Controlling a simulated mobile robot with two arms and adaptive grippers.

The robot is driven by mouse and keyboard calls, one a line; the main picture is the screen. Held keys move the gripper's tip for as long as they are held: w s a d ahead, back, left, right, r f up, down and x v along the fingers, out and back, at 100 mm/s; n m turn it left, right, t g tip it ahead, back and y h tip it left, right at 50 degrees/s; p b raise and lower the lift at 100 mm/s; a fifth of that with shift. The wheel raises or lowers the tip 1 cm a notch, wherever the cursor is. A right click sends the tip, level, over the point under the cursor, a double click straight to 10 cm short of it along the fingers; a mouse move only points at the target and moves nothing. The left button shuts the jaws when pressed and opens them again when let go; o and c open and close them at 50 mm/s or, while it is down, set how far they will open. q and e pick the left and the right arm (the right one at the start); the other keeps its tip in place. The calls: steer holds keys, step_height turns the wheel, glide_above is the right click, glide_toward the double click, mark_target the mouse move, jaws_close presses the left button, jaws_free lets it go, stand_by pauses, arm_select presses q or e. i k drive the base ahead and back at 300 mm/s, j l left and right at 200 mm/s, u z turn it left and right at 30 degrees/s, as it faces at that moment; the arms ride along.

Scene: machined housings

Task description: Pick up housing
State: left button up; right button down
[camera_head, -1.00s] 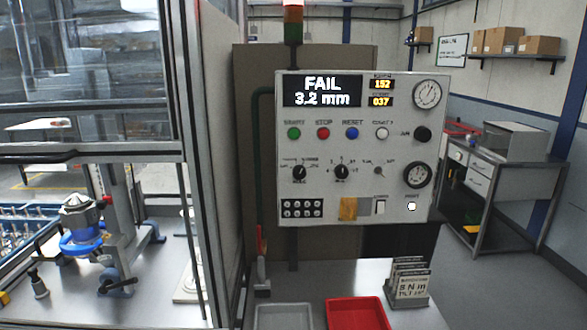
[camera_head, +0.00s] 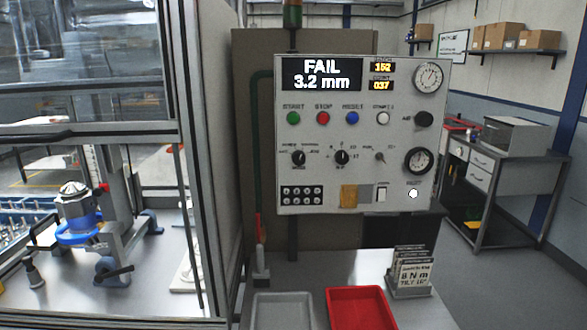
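A silver machined housing (camera_head: 74,205) sits in a blue ring-shaped holder (camera_head: 80,236) inside the glazed enclosure at the left. Its upper part is a grey cylinder with a narrower top. Neither of my grippers shows in the head view. The control panel (camera_head: 340,135) in the middle reads FAIL 3.2 mm.
The enclosure's metal frame post (camera_head: 196,160) stands between the housing and the panel. A grey tray (camera_head: 282,310) and a red tray (camera_head: 360,308) lie on the bench below the panel. A card stand (camera_head: 410,274) is right of them. A metal cart (camera_head: 500,180) stands at the right.

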mark_target(76, 203)
steer(key=u, duration=1.25)
steer(key=z, duration=1.4)
steer(key=u, duration=1.4)
